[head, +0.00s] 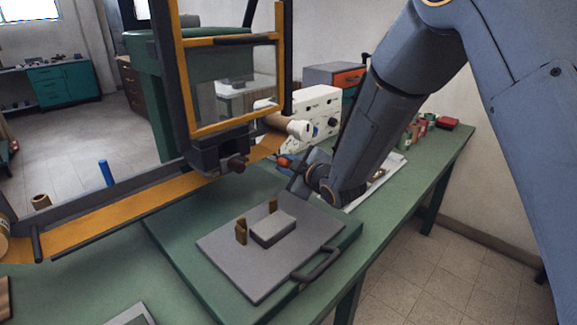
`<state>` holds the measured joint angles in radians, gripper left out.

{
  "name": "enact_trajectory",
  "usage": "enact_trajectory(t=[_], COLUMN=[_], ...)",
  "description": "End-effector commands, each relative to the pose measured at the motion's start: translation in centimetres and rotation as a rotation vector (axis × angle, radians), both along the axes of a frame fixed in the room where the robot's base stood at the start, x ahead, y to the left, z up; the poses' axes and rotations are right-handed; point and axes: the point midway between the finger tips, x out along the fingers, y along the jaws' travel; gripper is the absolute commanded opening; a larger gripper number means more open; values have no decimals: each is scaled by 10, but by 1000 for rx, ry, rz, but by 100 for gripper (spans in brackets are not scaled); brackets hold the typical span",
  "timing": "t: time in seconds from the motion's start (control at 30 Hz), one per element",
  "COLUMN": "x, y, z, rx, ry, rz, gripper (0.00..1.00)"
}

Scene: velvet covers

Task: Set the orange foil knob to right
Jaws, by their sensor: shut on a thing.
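A small orange piece (284,161), which looks like the orange foil knob, shows at the tip of my gripper (290,164). My gripper reaches in from the right, beside the white machine box (318,105), and is shut on this piece. The fingers are small and dark here, and the knob's pointing direction cannot be made out.
A tall frame with orange edges and a clear pane (235,95) stands left of my gripper, with a dark block and brown knob (237,164) below. A grey plate with a handle (265,265) lies in front. An orange strip (120,217) runs left across the green bench.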

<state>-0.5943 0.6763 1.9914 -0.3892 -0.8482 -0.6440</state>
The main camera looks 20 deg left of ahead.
Motion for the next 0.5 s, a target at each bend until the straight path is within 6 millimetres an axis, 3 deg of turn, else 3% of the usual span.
enact_trajectory(t=[0.07, 0.1, 0.2, 0.5], x=[3, 3, 3, 1], y=[-2, -2, -2, -1], z=[0, 0, 0, 1], rx=[1, 1, 1, 1], ry=[1, 1, 0, -1], rz=[-8, -8, -7, -4], gripper=[0, 24, 40, 40])
